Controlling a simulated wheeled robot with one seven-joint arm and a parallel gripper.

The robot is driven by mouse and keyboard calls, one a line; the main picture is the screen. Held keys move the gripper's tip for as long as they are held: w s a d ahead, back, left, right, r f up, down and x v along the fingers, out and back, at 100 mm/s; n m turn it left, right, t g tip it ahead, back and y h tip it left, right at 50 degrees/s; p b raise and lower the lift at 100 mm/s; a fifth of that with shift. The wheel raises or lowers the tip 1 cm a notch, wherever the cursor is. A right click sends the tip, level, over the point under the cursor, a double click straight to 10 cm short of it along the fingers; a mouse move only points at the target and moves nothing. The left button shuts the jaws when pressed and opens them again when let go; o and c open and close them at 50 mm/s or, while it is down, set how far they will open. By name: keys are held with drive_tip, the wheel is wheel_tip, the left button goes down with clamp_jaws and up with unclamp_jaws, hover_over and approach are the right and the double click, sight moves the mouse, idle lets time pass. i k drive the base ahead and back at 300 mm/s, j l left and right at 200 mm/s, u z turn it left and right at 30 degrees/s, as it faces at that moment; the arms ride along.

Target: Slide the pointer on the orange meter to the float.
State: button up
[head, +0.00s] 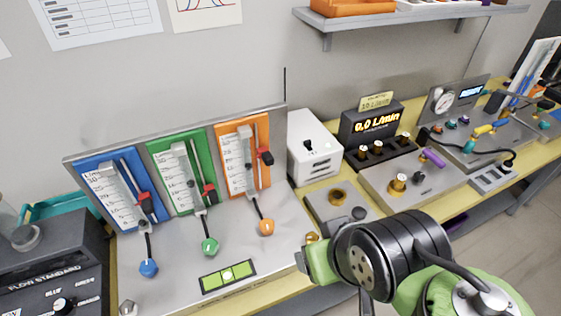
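The orange meter (232,188) is the rightmost of three upright flow meters on a grey metal panel. It has a clear scale tube (247,170) and a vertical rod on its right. A pointer (265,157), red with a black knob, sits on that rod in the upper half. The float inside the tube is too small to make out surely. An orange knob (266,227) hangs below this meter. My gripper (308,262) is at the lower middle, right of and below the orange meter, apart from it. Its fingers are mostly hidden, so its opening does not show.
The blue meter (84,166) and green meter (156,160) stand to the left with their own pointers. A white box (316,147) stands close on the right. A green bubble level (228,276) lies on the panel's front. A thin rod rises behind the panel.

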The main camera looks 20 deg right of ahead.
sight(264, 153)
drive_tip(key=k+j+u, duration=0.15)
drive_tip(key=j+u, duration=0.2)
drive_tip(key=k+j+u, duration=0.1)
drive_tip(key=j+u, duration=0.3)
